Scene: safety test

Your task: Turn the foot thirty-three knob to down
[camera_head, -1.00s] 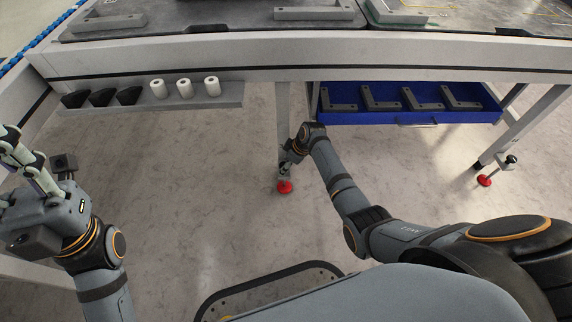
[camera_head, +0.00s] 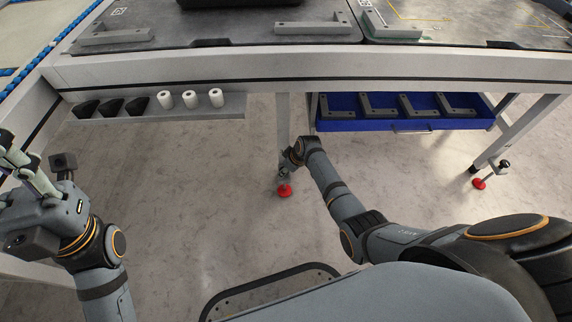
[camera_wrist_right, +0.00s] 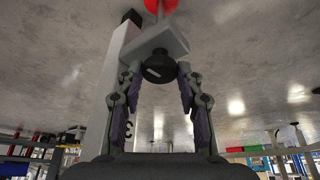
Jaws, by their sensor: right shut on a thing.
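The knob (camera_wrist_right: 158,68), black and round with a pale line on its face, shows in the right wrist view under a grey bracket (camera_wrist_right: 152,42). The red foot pad (camera_wrist_right: 160,6) is at the top of that view. My right gripper (camera_wrist_right: 158,76) is shut on the knob, with a finger on each side. In the head view my right gripper (camera_head: 286,170) is at the bottom of the middle table leg (camera_head: 283,115), just above the red pad (camera_head: 284,190); the knob is hidden there. My left gripper (camera_head: 22,165) is at the far left, away from the leg, its jaws unclear.
A second foot with a black knob (camera_head: 503,163) and a red pad (camera_head: 478,183) stands at the right leg. A blue drawer (camera_head: 350,125) with dark brackets and a grey shelf (camera_head: 225,107) with black bins and white rolls hang below the table. The floor is otherwise clear.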

